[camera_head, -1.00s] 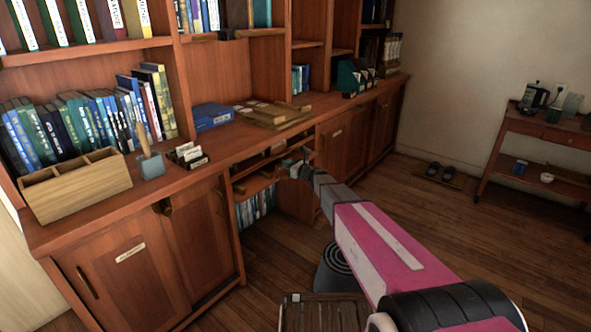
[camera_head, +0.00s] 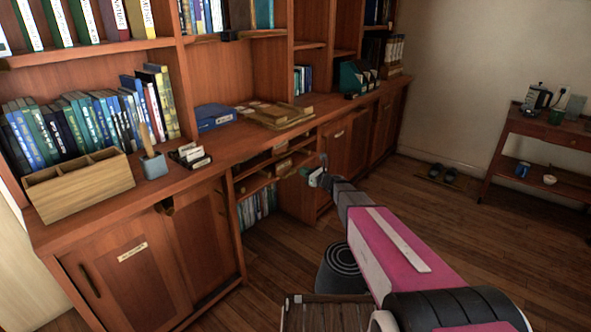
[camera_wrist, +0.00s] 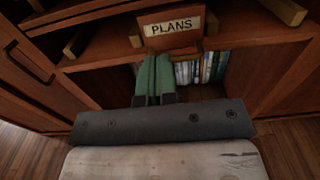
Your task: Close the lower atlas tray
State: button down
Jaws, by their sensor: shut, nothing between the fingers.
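My gripper (camera_wrist: 154,78) shows in the wrist view as two green fingers pressed together, with nothing between them. They point at the open middle bay of the cabinet. A wooden piece with a "PLANS" label (camera_wrist: 173,27) stands just beyond the fingertips, on a wooden board (camera_wrist: 235,38) across the bay. I cannot tell whether this board is the lower atlas tray, or whether the fingers touch it. In the head view my gripper (camera_head: 316,177) is small, at the bay's right side. There the bay's lower board (camera_head: 252,185) shows under an upper level with small items.
Books (camera_wrist: 200,68) stand on the bottom shelf under the board. A cabinet door with a handle (camera_wrist: 30,62) is at the left in the wrist view. A dark round stool (camera_head: 342,268) stands on the floor by my arm.

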jog(key=v, duration=0.4)
send_near(277, 167)
jog(key=x, duration=0.7)
jog(key=shift+w+a+f, duration=0.1)
jog(key=shift+a+f, duration=0.05)
jog(key=shift+a, duration=0.1)
jog(key=shift+x, duration=1.3)
jog(key=shift+w, duration=0.1)
